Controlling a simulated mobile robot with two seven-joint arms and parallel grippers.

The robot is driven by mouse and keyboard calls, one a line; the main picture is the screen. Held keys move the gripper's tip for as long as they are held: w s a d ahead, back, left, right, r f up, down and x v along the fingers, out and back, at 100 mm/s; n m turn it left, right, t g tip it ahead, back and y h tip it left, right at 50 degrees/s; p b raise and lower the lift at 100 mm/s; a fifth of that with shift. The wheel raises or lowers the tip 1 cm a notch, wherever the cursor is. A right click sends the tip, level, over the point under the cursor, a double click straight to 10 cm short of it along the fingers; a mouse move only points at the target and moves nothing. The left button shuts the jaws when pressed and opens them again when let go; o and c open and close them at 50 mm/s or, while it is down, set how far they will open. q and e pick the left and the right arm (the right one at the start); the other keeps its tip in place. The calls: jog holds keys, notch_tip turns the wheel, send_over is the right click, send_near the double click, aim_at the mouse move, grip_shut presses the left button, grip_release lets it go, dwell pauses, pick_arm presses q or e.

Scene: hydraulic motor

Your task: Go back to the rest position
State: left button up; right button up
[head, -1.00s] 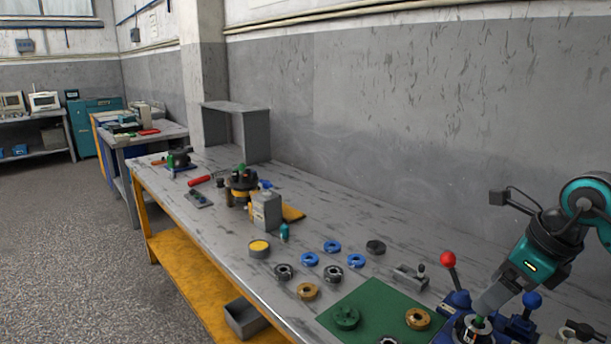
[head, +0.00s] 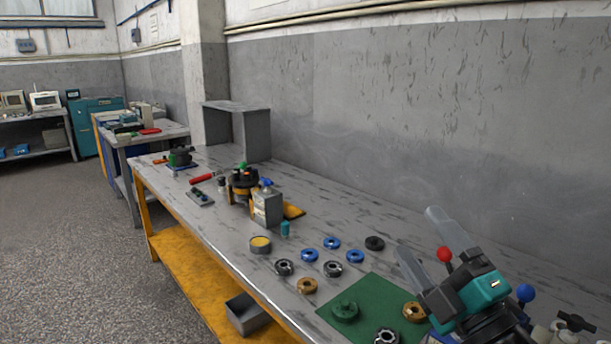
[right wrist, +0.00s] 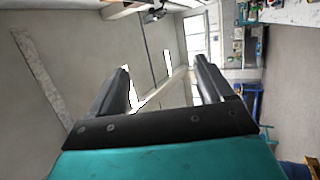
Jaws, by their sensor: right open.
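My right gripper (head: 417,229) is raised over the right part of the workbench (head: 190,222) in the head view. Its two grey fingers are spread apart, point up and to the left, and hold nothing. In the right wrist view the open fingers (right wrist: 162,72) show only walls and the far room between them. My left gripper is not in view. The right forearm and teal gripper body cover part of the blue fixture with the red-knobbed lever (head: 445,254) and the blue knob (head: 525,293).
A green mat (head: 375,302) carries a green disc (head: 344,310), a brass ring (head: 414,312) and a dark ring (head: 387,337). Several blue, dark and brass rings lie left of it. A grey box (head: 267,208) stands farther back. The space above the bench's middle is clear.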

jog(key=s+d+f+m+g+h, duration=0.2)
jog(key=d+f+m+g+h, duration=0.15)
jog(key=f+m+h, duration=0.35)
jog(key=s+d+f+m+g+h, duration=0.3)
jog(key=d+f+m+h, duration=0.1)
jog(key=f+m, duration=0.45)
jog(key=s+a+f+m+g+y, duration=0.1)
jog(key=s+a+f+m+g, duration=0.1)
jog(key=s+f+g, duration=0.45)
jog(key=s+a+f+m+g+y, duration=0.15)
jog(key=s+f+g, duration=0.25)
jog(key=s+f, duration=0.55)
jog(key=w+a+f+t+y+b, duration=0.1)
jog(key=w+a+f+t+b, duration=0.1)
jog(key=w+f+t, duration=0.3)
notch_tip(320, 180, down, 4)
jog(key=shift+a+f+n+t+b, duration=0.1)
jog(key=shift+a+n+t+b, duration=0.25)
jog(key=shift+t, duration=0.65)
